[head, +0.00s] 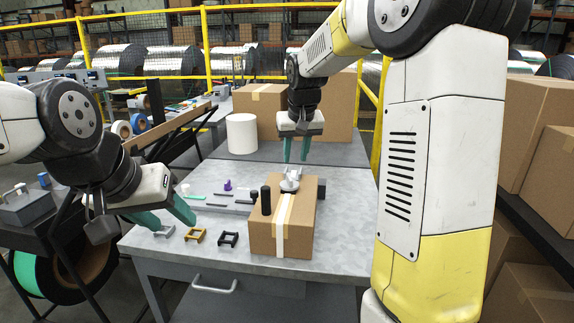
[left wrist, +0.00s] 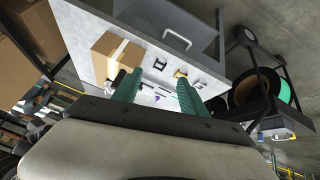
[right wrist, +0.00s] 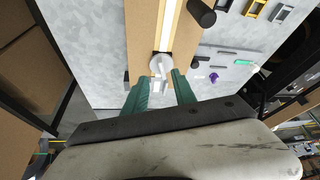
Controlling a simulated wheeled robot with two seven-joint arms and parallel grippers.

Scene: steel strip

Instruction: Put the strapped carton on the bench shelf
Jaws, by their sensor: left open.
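The strapped carton (head: 262,232) sits on the grey workbench (head: 346,205), with a pale strap (head: 283,215) running lengthwise over it. A grey-white tool (head: 290,183) sits on its top near the far end. My right gripper (head: 297,160) points down over that end; its teal fingers stand a little apart. In the right wrist view the tool (right wrist: 160,64) is just beyond the fingertips (right wrist: 160,82); I cannot tell whether they grip part of it. My left gripper (head: 175,217) is open and empty, left of the carton. The bench shelf cannot be clearly identified.
A black cylinder (head: 266,200) stands at the carton's left side. Several small clamps, such as a yellow one (head: 195,236), lie on the bench's left front. A darker surface (head: 340,153) behind holds a white roll (head: 241,133) and cartons (head: 262,102). My right arm blocks the right side.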

